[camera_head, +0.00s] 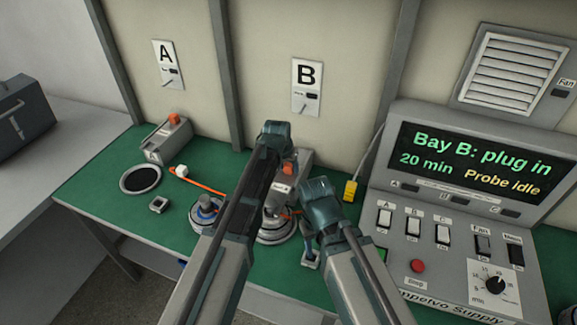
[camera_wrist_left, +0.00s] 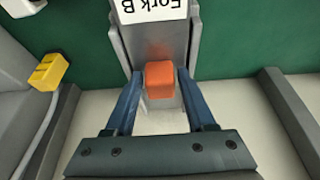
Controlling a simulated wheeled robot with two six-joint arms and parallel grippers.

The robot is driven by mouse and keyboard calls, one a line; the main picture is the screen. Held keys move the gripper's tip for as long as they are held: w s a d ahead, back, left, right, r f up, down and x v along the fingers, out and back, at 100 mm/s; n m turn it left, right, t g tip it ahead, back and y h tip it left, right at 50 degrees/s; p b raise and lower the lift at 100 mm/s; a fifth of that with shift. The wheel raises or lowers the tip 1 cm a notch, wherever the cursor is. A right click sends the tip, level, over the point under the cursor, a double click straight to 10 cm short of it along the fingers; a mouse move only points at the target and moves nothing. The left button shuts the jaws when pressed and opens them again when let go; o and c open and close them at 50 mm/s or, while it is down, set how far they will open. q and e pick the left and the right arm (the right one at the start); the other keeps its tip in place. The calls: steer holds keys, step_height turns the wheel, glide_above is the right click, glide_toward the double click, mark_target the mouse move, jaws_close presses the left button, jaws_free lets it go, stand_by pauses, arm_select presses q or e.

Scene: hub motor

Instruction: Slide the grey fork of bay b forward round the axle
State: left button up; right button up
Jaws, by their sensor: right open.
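The grey fork of bay b (camera_head: 300,172) stands at the back of the green bench. Its label reads "Fork B" in the left wrist view (camera_wrist_left: 155,10), upside down, and an orange knob (camera_wrist_left: 160,80) sits on it.
A yellow plug (camera_head: 350,190) lies right of the fork. The control panel (camera_head: 440,230) fills the right side. Bay A's fork (camera_head: 166,140) and a round black pad (camera_head: 140,179) are at the left.

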mark_target(283, 185)
arm_select(q)
steer(key=p+v, duration=1.2)
steer(key=v, duration=0.2)
steer(key=shift+p, duration=0.4)
arm_select(e)
step_height(283, 185, up, 13)
arm_select(q)
steer(key=shift+f, duration=0.15)
arm_select(e)
steer(key=shift+f, duration=0.15)
arm_select(q)
steer(key=s+f+g+y+b, duration=0.1)
steer(key=s+f+g+b, duration=0.1)
steer(key=s, duration=1)
steer(key=s+f+g+y+b, duration=0.1)
steer(key=s+f+g+b, duration=0.1)
steer(key=s, duration=1)
steer(key=shift+a+f+g+y, duration=0.3)
steer(key=shift+a+f+y, duration=0.1)
steer(key=shift+f, duration=0.35)
arm_select(e)
step_height(283, 185, down, 4)
